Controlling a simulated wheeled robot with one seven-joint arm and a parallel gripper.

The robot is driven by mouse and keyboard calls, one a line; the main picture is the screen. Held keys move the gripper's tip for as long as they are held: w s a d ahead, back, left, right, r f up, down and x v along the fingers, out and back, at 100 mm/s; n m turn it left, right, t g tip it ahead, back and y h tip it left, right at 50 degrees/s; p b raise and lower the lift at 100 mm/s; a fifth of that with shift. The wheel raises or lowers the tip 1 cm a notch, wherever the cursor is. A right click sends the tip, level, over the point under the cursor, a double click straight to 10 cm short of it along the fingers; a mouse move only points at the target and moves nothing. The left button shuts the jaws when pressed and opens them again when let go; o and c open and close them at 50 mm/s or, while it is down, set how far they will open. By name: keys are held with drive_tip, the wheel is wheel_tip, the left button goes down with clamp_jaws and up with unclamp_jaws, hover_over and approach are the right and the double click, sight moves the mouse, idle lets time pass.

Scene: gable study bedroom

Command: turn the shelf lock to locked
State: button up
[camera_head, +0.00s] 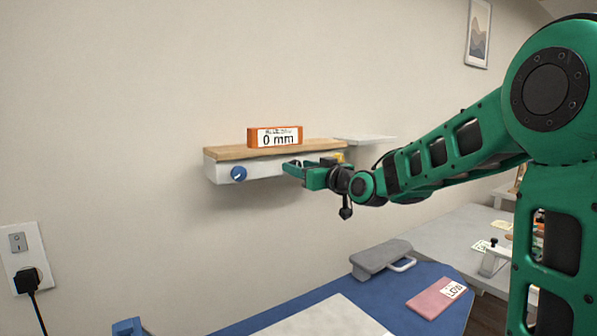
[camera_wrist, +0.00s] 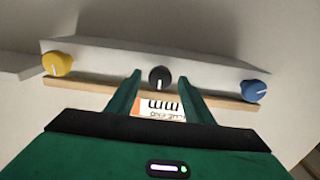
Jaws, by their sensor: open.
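A white shelf (camera_head: 272,167) with a wooden top is on the wall. Its front carries three knobs. The blue knob (camera_head: 238,174) is at the left end in the head view, and the yellow knob (camera_head: 340,157) is near the right. The black knob (camera_wrist: 159,79) is between them in the wrist view, its white line pointing toward the wooden side; in the head view my gripper hides it. My gripper (camera_head: 292,168) is open in front of the shelf, its fingers on either side of the black knob in the wrist view. Contact cannot be told. No lock label is readable.
Below are a blue surface (camera_head: 390,287), a grey handled object (camera_head: 380,258) and a pink labelled item (camera_head: 428,300). A wall socket with plug (camera_head: 28,280) is at left. The wall around the shelf is clear.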

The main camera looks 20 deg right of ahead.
drive_tip(key=c, duration=1)
drive_tip(key=shift+d+f+m, duration=0.1)
drive_tip(key=shift+m, duration=2.9)
drive_tip(key=shift+d+f+m, duration=0.15)
drive_tip(key=shift+m, duration=2.85)
drive_tip(key=shift+d+f+m, duration=0.1)
drive_tip(key=shift+m, duration=2.9)
